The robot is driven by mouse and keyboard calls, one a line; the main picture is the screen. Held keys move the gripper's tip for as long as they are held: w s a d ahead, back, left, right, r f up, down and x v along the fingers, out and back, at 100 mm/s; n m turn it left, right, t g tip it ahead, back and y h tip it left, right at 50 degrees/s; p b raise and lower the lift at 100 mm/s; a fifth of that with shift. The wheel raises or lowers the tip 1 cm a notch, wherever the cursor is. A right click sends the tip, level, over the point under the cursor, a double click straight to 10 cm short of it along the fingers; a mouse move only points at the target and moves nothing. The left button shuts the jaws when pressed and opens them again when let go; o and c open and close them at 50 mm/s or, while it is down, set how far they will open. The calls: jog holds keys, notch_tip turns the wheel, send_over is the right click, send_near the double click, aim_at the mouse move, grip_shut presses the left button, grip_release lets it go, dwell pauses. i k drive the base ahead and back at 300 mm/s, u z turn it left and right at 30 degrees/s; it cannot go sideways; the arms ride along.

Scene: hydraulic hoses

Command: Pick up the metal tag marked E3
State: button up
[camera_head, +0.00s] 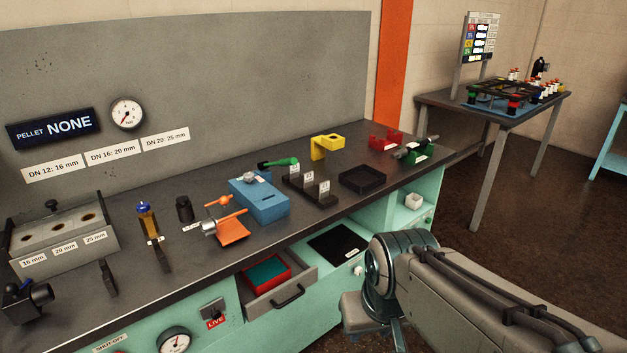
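No marking E3 can be read in this view. A black rack (318,199) on the workbench carries small upright pieces with pale labels (308,178), too small to read. I cannot tell whether any of them is the metal tag. My arm reaches in from the lower right, in front of the bench. Its wrist part hangs at the lower middle right, and no gripper fingers show.
The workbench (215,262) holds a blue box (262,203), an orange vise-like piece (232,230), a yellow bracket (326,145) and a black tray (362,181). An open drawer (300,283) juts out below. A side table (490,106) stands at the back right.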

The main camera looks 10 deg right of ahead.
aim_at(295, 170)
jog(key=z, duration=0.15)
jog(key=k, duration=0.4)
jog(key=z, duration=0.45)
jog(key=i, duration=1.25)
jog(key=u, duration=1.2)
jog(key=i, duration=0.9)
jog(key=u, duration=0.05)
